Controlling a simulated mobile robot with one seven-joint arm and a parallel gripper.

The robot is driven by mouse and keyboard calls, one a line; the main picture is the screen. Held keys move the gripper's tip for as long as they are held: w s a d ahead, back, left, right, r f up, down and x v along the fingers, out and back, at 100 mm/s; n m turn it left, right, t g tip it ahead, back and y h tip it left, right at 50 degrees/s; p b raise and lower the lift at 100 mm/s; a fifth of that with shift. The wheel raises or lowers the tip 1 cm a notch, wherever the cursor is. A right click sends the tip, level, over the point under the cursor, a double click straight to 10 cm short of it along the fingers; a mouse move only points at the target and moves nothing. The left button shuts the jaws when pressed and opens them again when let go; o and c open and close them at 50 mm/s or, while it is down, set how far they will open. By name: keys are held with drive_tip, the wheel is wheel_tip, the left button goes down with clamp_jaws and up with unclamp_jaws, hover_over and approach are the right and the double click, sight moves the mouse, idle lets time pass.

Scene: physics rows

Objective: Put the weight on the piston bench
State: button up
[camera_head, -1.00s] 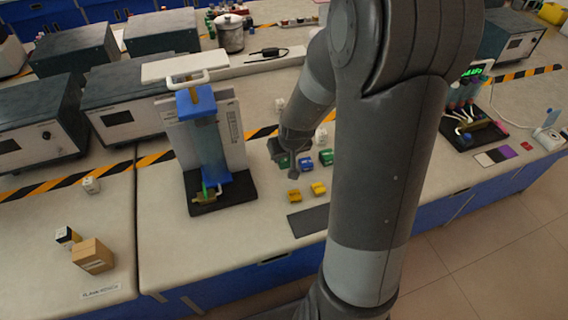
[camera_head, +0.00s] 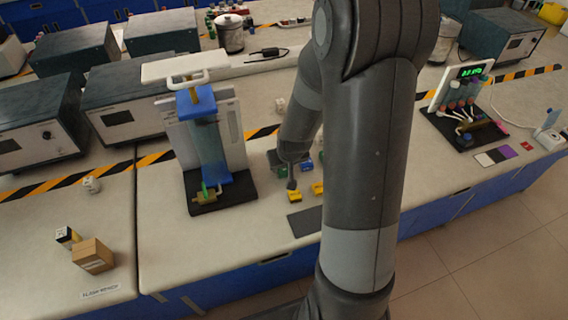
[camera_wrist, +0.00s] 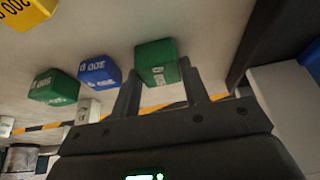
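The piston bench (camera_head: 226,192) stands left of centre in the head view, a black base with a blue-capped clear cylinder (camera_head: 208,142), a white back panel and a white top plate (camera_head: 185,67). Small block weights in yellow (camera_head: 295,196), green and blue (camera_head: 308,166) stand on the table to its right, partly hidden by my arm. In the wrist view a green block (camera_wrist: 157,62) lies between or just beyond the tips of my gripper (camera_wrist: 160,70). The fingers are apart; contact with the block is unclear. Beside it are a blue block (camera_wrist: 98,71), another green block (camera_wrist: 54,86) and a yellow one (camera_wrist: 25,12).
A dark mat (camera_head: 308,222) lies in front of the blocks. A cardboard box (camera_head: 92,255) sits at the left. An apparatus with a green display (camera_head: 470,72) stands at the right. Grey instruments (camera_head: 118,105) line the back left.

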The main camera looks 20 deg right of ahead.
drive_tip(key=o, duration=0.4)
drive_tip(key=shift+r, duration=0.1)
drive_tip(key=s+a+r, duration=0.2)
drive_tip(key=s+r, duration=0.8)
drive_tip(key=r, duration=0.3)
drive_tip(key=s+a+r+t, duration=0.1)
drive_tip(key=s+a+r, duration=0.2)
drive_tip(key=s+r, duration=0.8)
wheel_tip(320, 180, up, 3)
drive_tip(key=shift+s+r, duration=0.15)
drive_tip(key=shift+s, duration=0.1)
